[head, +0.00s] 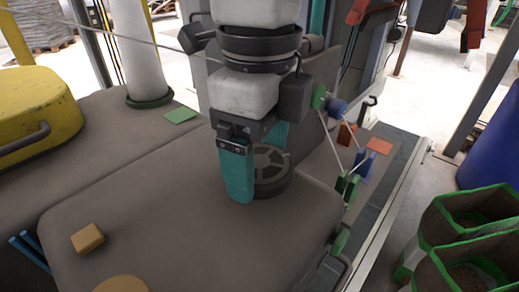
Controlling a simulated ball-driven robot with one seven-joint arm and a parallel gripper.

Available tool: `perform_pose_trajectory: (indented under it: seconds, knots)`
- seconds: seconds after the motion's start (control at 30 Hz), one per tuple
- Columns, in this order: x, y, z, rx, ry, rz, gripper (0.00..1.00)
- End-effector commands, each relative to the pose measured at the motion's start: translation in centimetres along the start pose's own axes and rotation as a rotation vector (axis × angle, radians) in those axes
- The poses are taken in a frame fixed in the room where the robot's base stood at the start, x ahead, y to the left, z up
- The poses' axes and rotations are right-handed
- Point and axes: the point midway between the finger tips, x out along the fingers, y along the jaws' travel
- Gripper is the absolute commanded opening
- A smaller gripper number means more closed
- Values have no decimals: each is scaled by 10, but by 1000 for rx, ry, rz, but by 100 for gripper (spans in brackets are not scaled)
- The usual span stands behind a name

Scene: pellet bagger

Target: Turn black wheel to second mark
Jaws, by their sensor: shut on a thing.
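The fingers and wrist hide the wheel's left part. I cannot make out any marks around the wheel.
A tan block (88,239) sits on the front left of the machine top. A yellow domed cover (38,110) and a white column (138,65) stand at the left. Green and blue pulleys with cords (347,186) are close on the right. Green-edged bags (470,262) stand at lower right.

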Motion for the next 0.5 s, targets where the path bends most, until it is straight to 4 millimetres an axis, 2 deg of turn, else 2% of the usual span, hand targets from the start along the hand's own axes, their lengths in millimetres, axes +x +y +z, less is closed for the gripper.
perform_pose_trajectory:
  seconds: [0.03, 0.17, 0.5]
  knots:
    - [-1, 0, 0, 0, -1, -2, 87]
    - [0, 0, 0, 0, -1, -1, 99]
    - [-7, 0, 0, 0, -1, -2, 100]
